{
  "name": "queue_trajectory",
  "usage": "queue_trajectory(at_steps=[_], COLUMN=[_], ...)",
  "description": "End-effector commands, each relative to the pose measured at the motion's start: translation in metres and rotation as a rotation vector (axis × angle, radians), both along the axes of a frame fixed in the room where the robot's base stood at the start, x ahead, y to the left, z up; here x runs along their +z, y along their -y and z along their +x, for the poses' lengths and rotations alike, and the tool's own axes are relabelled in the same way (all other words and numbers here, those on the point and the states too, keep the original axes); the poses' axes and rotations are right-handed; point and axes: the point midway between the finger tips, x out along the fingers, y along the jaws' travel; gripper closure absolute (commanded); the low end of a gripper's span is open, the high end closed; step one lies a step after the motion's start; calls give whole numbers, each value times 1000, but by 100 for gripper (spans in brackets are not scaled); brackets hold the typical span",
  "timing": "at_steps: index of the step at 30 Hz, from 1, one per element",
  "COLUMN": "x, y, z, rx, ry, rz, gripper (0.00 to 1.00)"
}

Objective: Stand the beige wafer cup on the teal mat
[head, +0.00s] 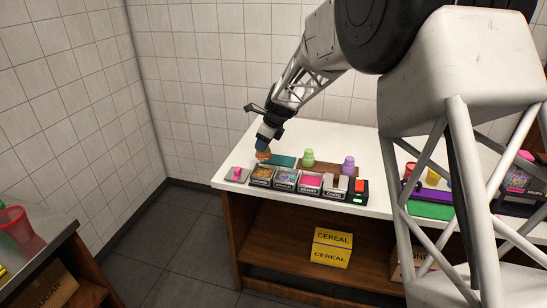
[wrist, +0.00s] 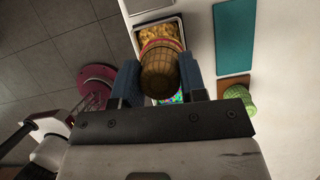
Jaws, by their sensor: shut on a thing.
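The beige wafer cup (wrist: 161,72), with a grid-patterned side, is between the two blue fingers of my gripper (wrist: 160,76), which is shut on it. In the head view the cup (head: 263,155) hangs below my gripper (head: 264,146), near the left end of the white counter. In the wrist view it overlaps a bin of golden topping and part of one with coloured bits. The teal mat (head: 286,161) lies flat just right of the cup in the head view; it shows bare in the wrist view (wrist: 234,38), apart from the cup.
Topping bins line the counter's front edge, including a golden one (head: 262,174) and a pink one (head: 311,180). A pink item on a grey base (head: 238,174) stands at their left. Green (head: 308,157) and purple (head: 348,165) cups stand on a brown board right of the mat.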

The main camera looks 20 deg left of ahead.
Motion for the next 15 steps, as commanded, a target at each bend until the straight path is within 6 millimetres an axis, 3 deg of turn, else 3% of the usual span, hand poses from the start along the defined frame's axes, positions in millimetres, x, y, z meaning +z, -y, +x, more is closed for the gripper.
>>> queue_trajectory(at_steps=[8, 15], x=[2, 4], y=[3, 9], z=[32, 71], rx=[17, 39], ry=[-1, 1], rz=[0, 0], gripper=[74, 74])
